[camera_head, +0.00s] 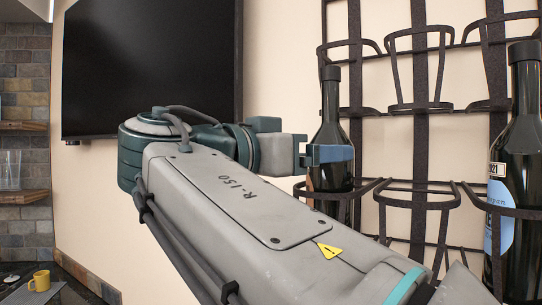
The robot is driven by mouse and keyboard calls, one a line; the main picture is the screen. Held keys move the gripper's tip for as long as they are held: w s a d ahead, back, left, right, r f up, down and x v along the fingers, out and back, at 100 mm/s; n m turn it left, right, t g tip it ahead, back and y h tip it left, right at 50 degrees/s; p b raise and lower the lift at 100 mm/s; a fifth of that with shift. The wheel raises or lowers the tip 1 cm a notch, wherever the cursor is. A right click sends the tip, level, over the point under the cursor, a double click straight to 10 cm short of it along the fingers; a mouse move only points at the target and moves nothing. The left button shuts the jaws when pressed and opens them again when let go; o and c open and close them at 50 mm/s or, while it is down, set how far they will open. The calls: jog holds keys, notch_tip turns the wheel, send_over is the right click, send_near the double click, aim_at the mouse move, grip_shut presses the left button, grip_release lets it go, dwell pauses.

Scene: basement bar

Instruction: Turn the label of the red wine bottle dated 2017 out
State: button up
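A dark wine bottle (330,112) stands upright in a ring of the black wall rack, near the picture's middle. Its neck and shoulder show above my gripper (318,155). No date can be read on it; a thin reddish edge shows low on its left side. My gripper reaches it from the left, and a blue-grey finger covers part of its front at shoulder height. The far finger is mostly hidden, so I cannot tell whether the fingers touch the bottle. A second dark bottle (524,130) stands at the right edge, with a light blue label and the date 2021.
The black metal rack (419,150) has empty holders between the bottles and above. A dark screen (150,68) hangs on the wall at left.

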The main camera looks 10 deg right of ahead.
jog(key=shift+b+x, duration=0.7)
jog(key=shift+x, duration=1.85)
jog(key=c, duration=0.9)
jog(key=shift+f, duration=0.1)
jog(key=shift+f+t+b, duration=0.1)
jog(key=shift+t+b, duration=0.2)
jog(key=shift+b, duration=0.1)
jog(key=shift+n+t+y, duration=0.3)
jog(key=shift+n, duration=0.1)
